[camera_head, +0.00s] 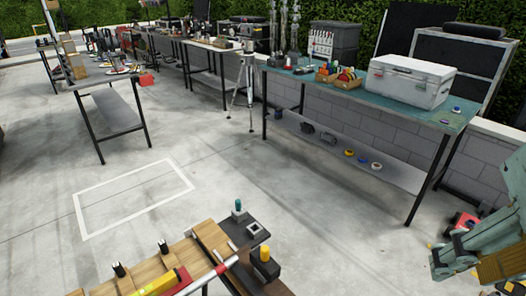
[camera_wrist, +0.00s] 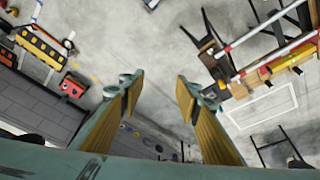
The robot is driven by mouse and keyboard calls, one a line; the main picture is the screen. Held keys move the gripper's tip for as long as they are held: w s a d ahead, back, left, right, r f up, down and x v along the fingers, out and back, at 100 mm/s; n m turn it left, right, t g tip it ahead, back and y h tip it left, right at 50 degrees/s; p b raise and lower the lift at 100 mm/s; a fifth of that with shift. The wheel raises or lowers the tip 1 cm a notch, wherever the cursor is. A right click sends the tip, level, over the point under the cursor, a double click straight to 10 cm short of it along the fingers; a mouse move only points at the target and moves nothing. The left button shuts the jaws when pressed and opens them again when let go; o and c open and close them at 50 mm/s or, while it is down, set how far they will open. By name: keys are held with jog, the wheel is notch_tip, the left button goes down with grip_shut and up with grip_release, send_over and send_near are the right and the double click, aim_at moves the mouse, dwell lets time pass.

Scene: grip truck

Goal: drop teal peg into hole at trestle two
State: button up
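A teal peg (camera_head: 238,206) stands upright on a dark board at the bottom of the head view. Just right of it is a small dark block with a pale square top (camera_head: 253,229); I cannot make out a hole in it. A yellow peg (camera_head: 264,254) stands nearer. Which trestle is number two cannot be read. My gripper (camera_head: 466,268), teal with yellow-tan pads, is at the lower right, well apart from the peg. In the wrist view my gripper (camera_wrist: 158,90) is open, with bare floor between its fingers. The teal peg cannot be picked out there.
Wooden boards (camera_head: 150,268) with black knobs and a red-and-white bar adjoin the pegs. A teal-topped bench (camera_head: 330,88) holds a white cooler (camera_head: 408,82) and bins. A tripod (camera_head: 243,80) stands behind. The floor around the white marked rectangle (camera_head: 135,198) is clear.

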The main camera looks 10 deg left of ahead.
jog(key=w+a+r+n+p, duration=0.15)
jog(key=w+a, duration=0.25)
jog(key=w, duration=0.5)
jog(key=w+a+r+n+g+p, duration=0.1)
jog(key=w+a+n+p, duration=0.2)
jog(key=w, duration=0.6)
jog(key=w+a+r+n, duration=0.1)
jog(key=w+a+n, duration=0.3)
jog(key=w, duration=0.6)
jog(key=n+g+p, duration=0.3)
jog(key=n+p, duration=0.5)
jog(key=n, duration=0.3)
send_over(238, 200)
notch_tip(238, 200, down, 36)
jog(key=shift+f, duration=0.2)
jog(key=shift+s+f, duration=0.1)
jog(key=shift+f, duration=0.05)
jog(key=shift+f+b, duration=0.5)
jog(key=shift+f, duration=6.25)
